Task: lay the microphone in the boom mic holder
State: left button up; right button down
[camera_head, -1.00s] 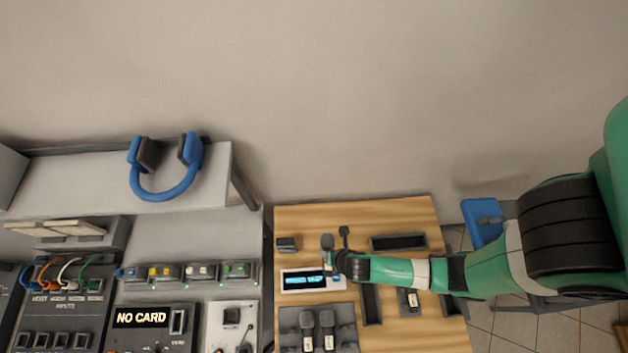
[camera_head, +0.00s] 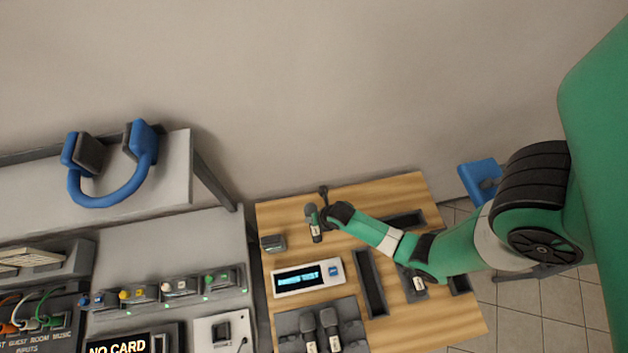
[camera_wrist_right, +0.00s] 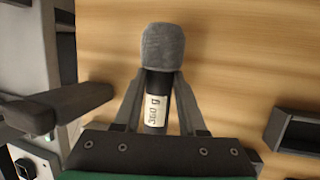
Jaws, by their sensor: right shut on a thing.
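The held microphone (camera_head: 313,223) has a grey foam head and a dark body. In the right wrist view its label reads "360 g" (camera_wrist_right: 157,108). My right gripper (camera_head: 327,214) is shut on its body, and the foam head sticks out past the fingertips. It is over the back left of the wooden table, behind the scale. A dark post with a small head (camera_head: 323,194) stands just behind; I cannot tell whether it is the boom mic holder. A dark arm (camera_wrist_right: 60,105) shows left of the fingers in the wrist view. My left gripper is not in view.
The wooden table (camera_head: 385,195) carries a lit scale (camera_head: 308,278), a small dark block (camera_head: 273,243), dark trays (camera_head: 370,283) and a rack (camera_head: 348,312) with two microphones. A mixing console and blue headphones (camera_head: 110,165) are at the left.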

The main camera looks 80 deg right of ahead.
jog(key=shift+w+d+f, duration=0.3)
jog(key=shift+d+f, duration=0.1)
jog(key=shift+f, duration=0.2)
jog(key=f, duration=0.1)
jog(key=b, duration=0.1)
jog(key=f, duration=0.1)
jog(key=shift+w+d+f+b, duration=0.1)
jog(key=shift+d+f+b, duration=0.15)
jog(key=shift+f+b, duration=0.1)
jog(key=shift+f, duration=0.25)
jog(key=shift+f, duration=0.25)
jog(key=shift+c, duration=2.3)
grip_release()
jog(key=shift+r, duration=0.15)
